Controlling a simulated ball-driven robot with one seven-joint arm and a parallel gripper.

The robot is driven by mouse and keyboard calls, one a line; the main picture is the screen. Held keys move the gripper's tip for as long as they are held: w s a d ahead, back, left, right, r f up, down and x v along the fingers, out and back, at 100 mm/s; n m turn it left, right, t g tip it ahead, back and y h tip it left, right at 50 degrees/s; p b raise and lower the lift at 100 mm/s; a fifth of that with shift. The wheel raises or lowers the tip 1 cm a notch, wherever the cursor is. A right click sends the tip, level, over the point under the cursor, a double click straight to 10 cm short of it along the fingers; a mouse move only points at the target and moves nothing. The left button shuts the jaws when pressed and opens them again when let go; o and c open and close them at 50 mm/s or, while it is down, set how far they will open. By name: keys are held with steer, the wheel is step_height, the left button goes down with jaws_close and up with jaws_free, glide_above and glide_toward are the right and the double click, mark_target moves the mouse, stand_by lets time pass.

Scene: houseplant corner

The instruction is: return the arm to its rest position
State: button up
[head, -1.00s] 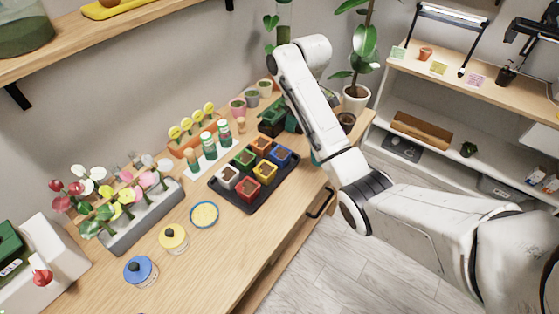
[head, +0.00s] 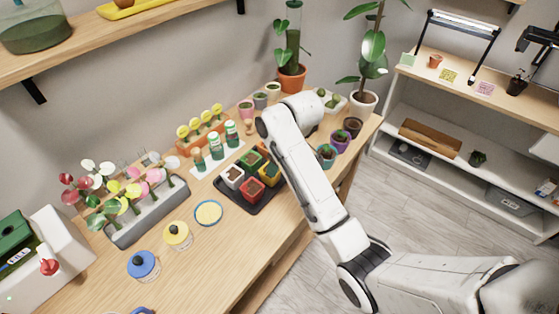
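My arm (head: 308,180) rises from the lower right and reaches over the wooden bench (head: 225,270). Its upper bend (head: 290,117) is above the black tray (head: 262,203), near the back of the bench. My gripper does not show. The arm's own links appear to hide it, so I cannot see whether it is open or holds anything.
Coloured square pots (head: 252,188) fill the tray, partly behind my arm. Small round pots (head: 340,141) stand close to the arm's right. A grey planter (head: 148,212) of flowers and lidded jars (head: 143,264) are left. Floor (head: 400,205) is clear on the right.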

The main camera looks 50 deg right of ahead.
stand_by(0.6)
steer(key=shift+m, duration=0.3)
steer(key=s+a+f, duration=0.2)
steer(key=s+a+f+b, duration=0.1)
steer(key=s+a+f, duration=0.1)
steer(key=shift+a+f, duration=0.35)
steer(key=shift+f, duration=0.05)
steer(key=shift+m+g+y, duration=0.3)
steer(key=shift+m+g, duration=0.1)
steer(key=shift+g, duration=0.1)
steer(key=s+a+f, duration=0.1)
steer(key=s, duration=0.1)
steer(key=s+a+f+b, duration=0.1)
steer(key=s+a+f, duration=0.2)
steer(key=s, duration=0.1)
steer(key=shift+s+a+f+b, duration=0.25)
steer(key=shift+b, duration=0.1)
steer(key=s+a+f+m+b, duration=0.1)
steer(key=s+f, duration=0.1)
steer(key=s, duration=0.6)
steer(key=s+a+f+m+g+h+b, duration=0.1)
steer(key=s+f, duration=0.1)
steer(key=s, duration=0.7)
steer(key=shift+s+a+b, duration=0.25)
steer(key=shift+a+b, duration=0.1)
steer(key=shift+a, duration=0.05)
